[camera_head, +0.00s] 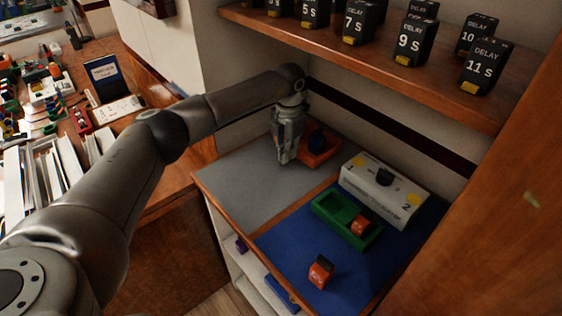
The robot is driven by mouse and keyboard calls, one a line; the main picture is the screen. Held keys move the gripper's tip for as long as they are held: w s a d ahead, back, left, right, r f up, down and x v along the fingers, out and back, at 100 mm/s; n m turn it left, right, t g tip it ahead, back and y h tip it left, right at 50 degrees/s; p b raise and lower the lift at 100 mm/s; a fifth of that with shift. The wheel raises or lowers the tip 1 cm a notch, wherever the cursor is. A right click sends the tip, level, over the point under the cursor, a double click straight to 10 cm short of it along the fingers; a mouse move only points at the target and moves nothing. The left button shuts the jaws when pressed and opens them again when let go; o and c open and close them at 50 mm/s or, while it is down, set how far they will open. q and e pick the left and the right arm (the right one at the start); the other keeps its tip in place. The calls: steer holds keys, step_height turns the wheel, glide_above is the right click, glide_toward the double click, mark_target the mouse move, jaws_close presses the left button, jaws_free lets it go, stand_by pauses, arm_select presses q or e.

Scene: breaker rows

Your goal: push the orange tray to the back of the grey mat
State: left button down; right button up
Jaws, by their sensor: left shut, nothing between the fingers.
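The orange tray (322,155) sits at the far right corner of the grey mat (240,185), near the back wall. A dark object (317,139) lies in it. My left gripper (284,158) is shut and points down over the mat at the tray's left side, hiding part of the tray. I cannot tell whether the fingers touch the tray. My right gripper is not in view.
A shelf of black delay blocks (408,42) hangs above. The grey mat's front is clear.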

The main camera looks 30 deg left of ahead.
arm_select(q)
steer(key=shift+w+d, duration=0.1)
steer(key=shift+w, duration=0.2)
steer(key=shift+w+d+r+b, duration=0.1)
steer(key=shift+w+r+b, duration=0.15)
steer(key=shift+b, duration=0.25)
steer(key=shift+w, duration=0.1)
steer(key=shift+r, duration=0.25)
step_height(320, 180, up, 7)
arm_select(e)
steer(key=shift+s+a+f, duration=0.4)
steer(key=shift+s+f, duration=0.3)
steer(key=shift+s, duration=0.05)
